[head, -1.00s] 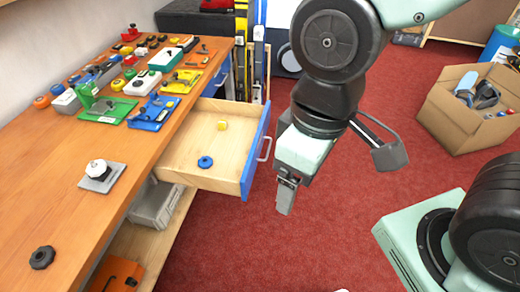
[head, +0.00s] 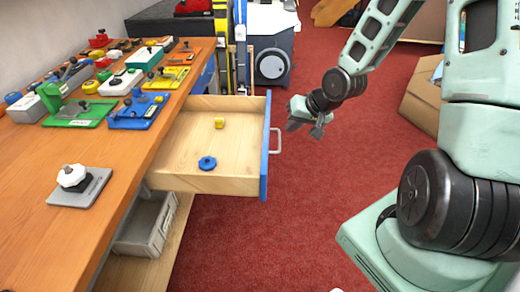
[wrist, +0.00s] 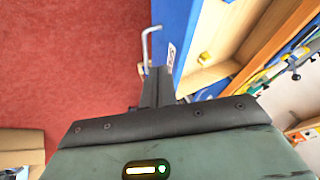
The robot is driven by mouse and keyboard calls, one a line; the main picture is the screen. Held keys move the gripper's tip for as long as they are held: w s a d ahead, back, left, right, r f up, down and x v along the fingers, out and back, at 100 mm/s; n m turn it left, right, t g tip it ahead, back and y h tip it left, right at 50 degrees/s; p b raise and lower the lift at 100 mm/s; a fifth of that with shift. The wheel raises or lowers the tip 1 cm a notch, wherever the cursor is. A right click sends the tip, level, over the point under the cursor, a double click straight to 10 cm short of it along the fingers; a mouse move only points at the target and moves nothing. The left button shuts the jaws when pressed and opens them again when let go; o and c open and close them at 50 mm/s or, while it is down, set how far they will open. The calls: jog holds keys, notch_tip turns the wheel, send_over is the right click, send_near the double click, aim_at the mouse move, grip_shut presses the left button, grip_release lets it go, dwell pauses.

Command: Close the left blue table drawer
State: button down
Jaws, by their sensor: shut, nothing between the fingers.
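The blue-fronted drawer (head: 265,150) is pulled out of the wooden workbench, its pale wooden inside showing. A blue ring-shaped knob (head: 207,163) and a small yellow piece (head: 219,123) lie in it. Its metal handle (head: 276,140) faces right; the handle also shows in the wrist view (wrist: 146,45). My gripper (head: 308,128) is shut and empty, in the air to the right of the handle. In the wrist view my fingers (wrist: 157,75) point toward the blue front; whether they touch it, I cannot tell.
The workbench top (head: 40,235) carries several coloured fixtures and a grey plate with a white knob (head: 73,178). A grey bin (head: 148,225) sits on the shelf below. A cardboard box (head: 422,100) stands at right. Red floor is free right of the drawer.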

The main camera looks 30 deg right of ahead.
jog(key=d+b+x, duration=0.2)
jog(key=x, duration=0.9)
jog(key=shift+w+a+f+m+t, duration=0.25)
jog(key=shift+w+m+t, duration=0.05)
jog(key=shift+w+m, duration=0.15)
jog(key=shift+a, duration=0.15)
